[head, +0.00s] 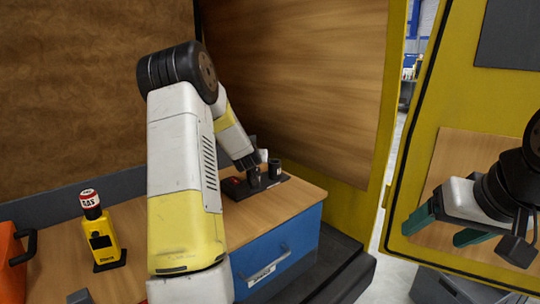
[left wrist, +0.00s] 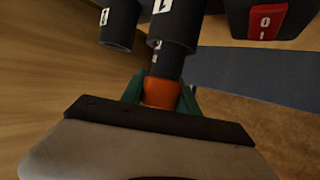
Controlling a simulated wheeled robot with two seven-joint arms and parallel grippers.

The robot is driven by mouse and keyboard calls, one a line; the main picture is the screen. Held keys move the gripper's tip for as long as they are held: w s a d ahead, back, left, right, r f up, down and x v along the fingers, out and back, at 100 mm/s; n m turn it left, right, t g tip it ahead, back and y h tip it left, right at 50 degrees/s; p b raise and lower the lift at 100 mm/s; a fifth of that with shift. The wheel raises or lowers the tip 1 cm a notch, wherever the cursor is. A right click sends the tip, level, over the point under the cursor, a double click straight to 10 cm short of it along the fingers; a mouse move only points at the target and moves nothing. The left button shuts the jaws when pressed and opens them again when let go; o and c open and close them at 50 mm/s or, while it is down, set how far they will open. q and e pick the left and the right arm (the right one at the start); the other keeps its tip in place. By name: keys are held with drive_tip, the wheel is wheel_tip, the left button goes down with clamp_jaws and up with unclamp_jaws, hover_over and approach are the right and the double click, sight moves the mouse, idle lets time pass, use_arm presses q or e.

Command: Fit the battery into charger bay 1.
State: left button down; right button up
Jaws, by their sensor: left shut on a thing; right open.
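My left gripper (left wrist: 161,95) is shut on the orange end of the battery (left wrist: 162,93) in the left wrist view. The battery's dark shaft (left wrist: 167,66) points at the black tube of charger bay 1 (left wrist: 176,28) and meets its mouth. I cannot tell how far it is inside. A second black bay tube (left wrist: 118,25) stands beside it, its number not clearly readable. In the head view the charger (head: 268,183) sits on the bench under my left arm, whose wrist and gripper hide part of it; the battery is not distinguishable there. My right gripper (head: 447,223) is open and empty at the right.
The charger's red switch (left wrist: 267,20) shows in the left wrist view. A yellow gas detector (head: 101,240) stands on the wooden bench top (head: 285,198), left of my left arm. An orange case (head: 10,262) is at the far left. A yellow-framed panel (head: 415,190) stands near my right gripper.

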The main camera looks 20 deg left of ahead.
use_arm(q)
drive_tip(key=shift+f, duration=1.55)
drive_tip(key=c, duration=0.8)
unclamp_jaws()
drive_tip(key=shift+c, duration=0.2)
drive_tip(key=shift+f, duration=0.1)
drive_tip(key=v, duration=0.7)
drive_tip(key=shift+s, duration=0.35)
drive_tip(key=shift+d, duration=0.15)
